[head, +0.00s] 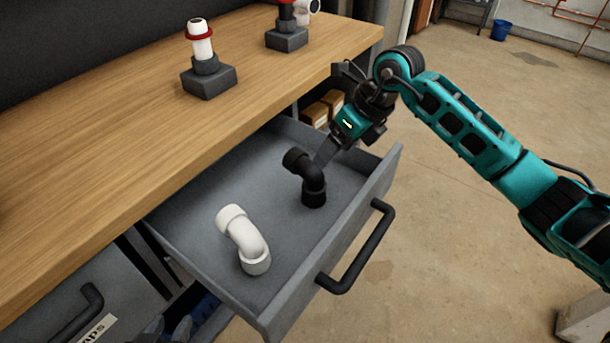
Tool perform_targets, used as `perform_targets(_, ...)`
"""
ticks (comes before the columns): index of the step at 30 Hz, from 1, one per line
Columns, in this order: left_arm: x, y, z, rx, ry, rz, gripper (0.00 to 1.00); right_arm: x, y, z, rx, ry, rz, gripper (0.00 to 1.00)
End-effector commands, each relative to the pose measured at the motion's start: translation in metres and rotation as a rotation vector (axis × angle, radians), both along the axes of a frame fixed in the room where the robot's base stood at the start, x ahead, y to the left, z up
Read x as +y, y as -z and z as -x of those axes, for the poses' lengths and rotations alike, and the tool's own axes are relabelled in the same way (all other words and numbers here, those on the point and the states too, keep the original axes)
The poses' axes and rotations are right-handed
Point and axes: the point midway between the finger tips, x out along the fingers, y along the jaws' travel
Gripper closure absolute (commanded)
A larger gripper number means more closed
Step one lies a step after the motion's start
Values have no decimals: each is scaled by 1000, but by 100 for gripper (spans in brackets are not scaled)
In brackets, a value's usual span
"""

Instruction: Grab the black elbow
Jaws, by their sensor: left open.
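The black elbow (313,186) stands in the open grey drawer (215,182), towards its far end, with its upper mouth turned to the left. My left gripper (325,156) is open at the black elbow, with a grey finger reaching down close beside its upper bend. I cannot tell whether the finger touches it. The other finger is largely hidden. A white elbow (245,240) stands nearer in the same drawer.
The wooden bench top (130,130) lies above the drawer on the left and carries grey blocks (208,80) with pipe fittings. The drawer's front wall has a black handle (357,250). Small boxes (322,108) sit behind the drawer. Open floor lies to the right.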

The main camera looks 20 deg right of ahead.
Motion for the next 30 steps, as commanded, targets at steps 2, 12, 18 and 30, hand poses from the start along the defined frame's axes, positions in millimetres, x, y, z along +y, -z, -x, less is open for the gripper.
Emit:
perform_targets(2,-1,1,0,1,0,1,57,6,14,-3,2,-1,-3,22)
perform_targets(12,-2,4,0,7,2,2,57,18,43,-14,1,-2,-5,22)
perform_targets(18,-3,7,0,8,4,6,57,27,69,-25,1,0,-6,22)
perform_targets(30,-5,5,-1,4,7,9,57,30,77,-28,-2,0,-4,26)
